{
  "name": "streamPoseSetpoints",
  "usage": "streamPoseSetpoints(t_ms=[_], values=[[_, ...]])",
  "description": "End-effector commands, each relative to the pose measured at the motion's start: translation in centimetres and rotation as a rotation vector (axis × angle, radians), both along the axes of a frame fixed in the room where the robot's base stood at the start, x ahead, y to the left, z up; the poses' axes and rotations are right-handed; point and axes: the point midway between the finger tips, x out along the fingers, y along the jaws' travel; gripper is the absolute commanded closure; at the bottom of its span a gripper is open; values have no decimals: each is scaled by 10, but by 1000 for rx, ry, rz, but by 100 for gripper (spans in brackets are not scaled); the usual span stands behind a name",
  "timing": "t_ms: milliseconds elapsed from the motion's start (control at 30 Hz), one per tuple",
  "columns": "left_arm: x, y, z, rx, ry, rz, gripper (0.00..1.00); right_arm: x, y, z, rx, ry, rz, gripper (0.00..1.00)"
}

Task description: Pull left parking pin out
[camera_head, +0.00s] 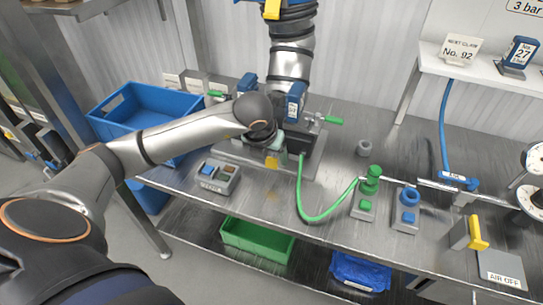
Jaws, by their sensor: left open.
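The left parking pin seems to be the one with the small green handle (216,94), left of a grey fixture plate (232,150) on the steel bench. A second green-handled pin (333,120) sticks out on the fixture's right side. My left gripper (275,149) is over the fixture, right of and nearer than the left green handle, apart from it in the picture. It is open; its fingers are small and partly hidden by my wrist. My right gripper is not in view.
A blue crate (128,112) stands at the left. A green hose (303,205) loops in front. A button box (217,177) sits at the front edge. Valves (371,182) and gauges are at the right.

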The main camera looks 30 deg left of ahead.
Motion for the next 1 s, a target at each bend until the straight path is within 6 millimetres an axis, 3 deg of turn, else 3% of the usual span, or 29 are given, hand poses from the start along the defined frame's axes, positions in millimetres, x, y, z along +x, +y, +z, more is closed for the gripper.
streamPoseSetpoints(t_ms=[200,500,1000], values=[[7,1,-18,-1,1,0,28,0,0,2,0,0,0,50],[8,1,-19,-1,0,-1,28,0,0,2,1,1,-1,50],[8,2,-19,-1,0,0,84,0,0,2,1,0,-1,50]])
